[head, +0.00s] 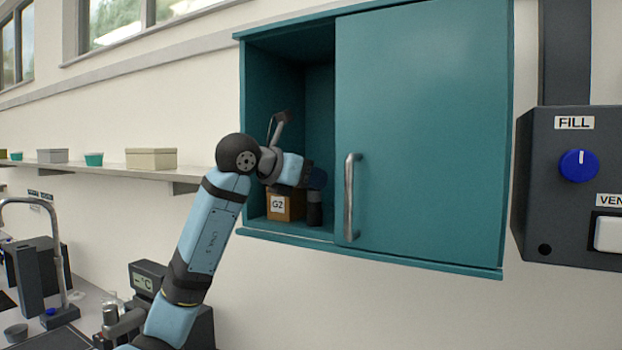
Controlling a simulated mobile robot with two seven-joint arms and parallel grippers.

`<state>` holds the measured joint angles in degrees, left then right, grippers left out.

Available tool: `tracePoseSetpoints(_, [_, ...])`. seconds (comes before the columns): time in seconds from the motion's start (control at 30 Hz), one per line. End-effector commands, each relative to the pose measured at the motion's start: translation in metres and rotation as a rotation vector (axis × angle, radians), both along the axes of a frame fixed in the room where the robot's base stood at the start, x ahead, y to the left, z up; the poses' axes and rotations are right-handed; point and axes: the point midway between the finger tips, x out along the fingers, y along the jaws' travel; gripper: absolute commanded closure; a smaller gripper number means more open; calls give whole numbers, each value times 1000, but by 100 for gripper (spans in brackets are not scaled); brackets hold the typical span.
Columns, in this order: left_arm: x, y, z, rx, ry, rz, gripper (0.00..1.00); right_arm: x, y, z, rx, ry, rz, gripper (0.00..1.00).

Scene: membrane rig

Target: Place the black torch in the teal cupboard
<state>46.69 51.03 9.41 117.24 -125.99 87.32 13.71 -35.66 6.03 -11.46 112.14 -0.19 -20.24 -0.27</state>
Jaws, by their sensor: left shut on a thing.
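The teal cupboard (425,130) hangs on the wall. Its left part is open, and a teal door with a vertical metal handle covers the right part. My left arm reaches into the opening. My left gripper (315,186) is shut on the black torch (314,213), a dark upright cylinder near the cupboard floor, just left of the door edge. The fingertips are dark and hard to make out. I cannot tell whether the torch touches the floor. My right gripper is out of view.
A brown box labelled G2 (284,206) stands in the cupboard, just left of the torch and partly behind my arm. A dark control panel (570,187) is farther right. A shelf (110,167) with boxes runs left.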

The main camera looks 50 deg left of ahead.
Motion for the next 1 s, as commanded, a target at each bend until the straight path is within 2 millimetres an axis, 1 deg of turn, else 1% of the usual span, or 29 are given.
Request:
tracePoseSetpoints(0.03, [0,0,-1,0,0,0,63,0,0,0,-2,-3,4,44])
tracePoseSetpoints(0.07, [0,0,-1,0,0,0,56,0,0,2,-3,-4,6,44])
tracePoseSetpoints(0.1, [0,0,-1,0,0,0,47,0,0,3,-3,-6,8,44])
tracePoseSetpoints(0.13, [0,0,-1,0,0,0,44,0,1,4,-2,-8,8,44])
tracePoseSetpoints(0.37, [0,0,0,0,0,0,44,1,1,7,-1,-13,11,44])
tracePoseSetpoints(0.47, [0,0,4,-1,0,-1,44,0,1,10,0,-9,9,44])
tracePoseSetpoints(0.5, [-2,0,4,0,-1,0,44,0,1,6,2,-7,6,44])
tracePoseSetpoints(0.57, [-10,1,4,2,-3,1,44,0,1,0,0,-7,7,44])
tracePoseSetpoints(0.67, [-29,3,8,4,-3,3,44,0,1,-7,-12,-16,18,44])
tracePoseSetpoints(0.9, [-79,7,24,3,-2,4,44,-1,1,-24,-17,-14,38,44])
tracePoseSetpoints(1.0, [-95,9,29,2,-2,3,44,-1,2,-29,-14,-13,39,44])
